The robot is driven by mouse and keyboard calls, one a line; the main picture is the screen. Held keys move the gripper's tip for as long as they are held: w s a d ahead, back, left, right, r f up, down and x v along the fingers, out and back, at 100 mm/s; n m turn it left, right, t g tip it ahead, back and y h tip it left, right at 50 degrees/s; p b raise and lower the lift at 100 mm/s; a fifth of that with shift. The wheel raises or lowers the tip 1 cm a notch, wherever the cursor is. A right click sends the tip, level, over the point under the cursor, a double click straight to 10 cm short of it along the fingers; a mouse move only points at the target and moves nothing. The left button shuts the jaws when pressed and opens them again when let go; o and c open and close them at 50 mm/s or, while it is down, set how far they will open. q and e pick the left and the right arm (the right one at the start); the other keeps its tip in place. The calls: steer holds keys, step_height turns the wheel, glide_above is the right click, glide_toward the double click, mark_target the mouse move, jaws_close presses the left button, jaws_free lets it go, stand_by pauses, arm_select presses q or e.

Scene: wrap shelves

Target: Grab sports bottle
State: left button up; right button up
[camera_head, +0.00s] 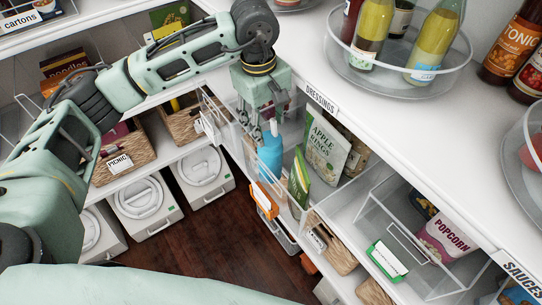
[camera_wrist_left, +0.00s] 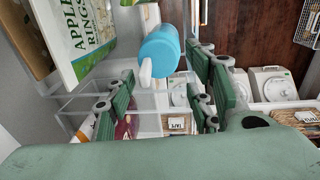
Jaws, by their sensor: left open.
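The sports bottle (camera_head: 270,156) is blue and stands in a clear pull-out bin under the counter, left of a white Apple Rings bag. It also shows in the left wrist view (camera_wrist_left: 163,52), with its white cap (camera_wrist_left: 145,73) toward the camera. My left gripper (camera_head: 264,122) is open, just above the bottle and pointing down. In the wrist view its fingers (camera_wrist_left: 163,90) are spread to either side of the bottle's cap end. I cannot tell whether they touch it. My right gripper is not in view.
The clear bin's walls (camera_head: 232,132) are close to my left gripper. The Apple Rings bag (camera_head: 326,147) and a green packet (camera_head: 299,180) are beside the bottle. The white counter (camera_head: 300,62) overhangs at the right. Bottles on a clear turntable (camera_head: 350,75) stand above.

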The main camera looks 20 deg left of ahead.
mark_target(271, 137)
arm_select(q)
steer(key=shift+w+d+f+p, duration=0.1)
steer(key=shift+d+f+p, duration=0.1)
steer(key=shift+f+p, duration=0.85)
steer(key=shift+w+d+f, duration=0.1)
steer(key=shift+w+f, duration=0.15)
steer(key=shift+f, duration=1.5)
steer(key=shift+w, duration=0.1)
steer(key=c, duration=0.4)
steer(key=shift+d, duration=0.1)
steer(key=c, duration=0.8)
jaws_close()
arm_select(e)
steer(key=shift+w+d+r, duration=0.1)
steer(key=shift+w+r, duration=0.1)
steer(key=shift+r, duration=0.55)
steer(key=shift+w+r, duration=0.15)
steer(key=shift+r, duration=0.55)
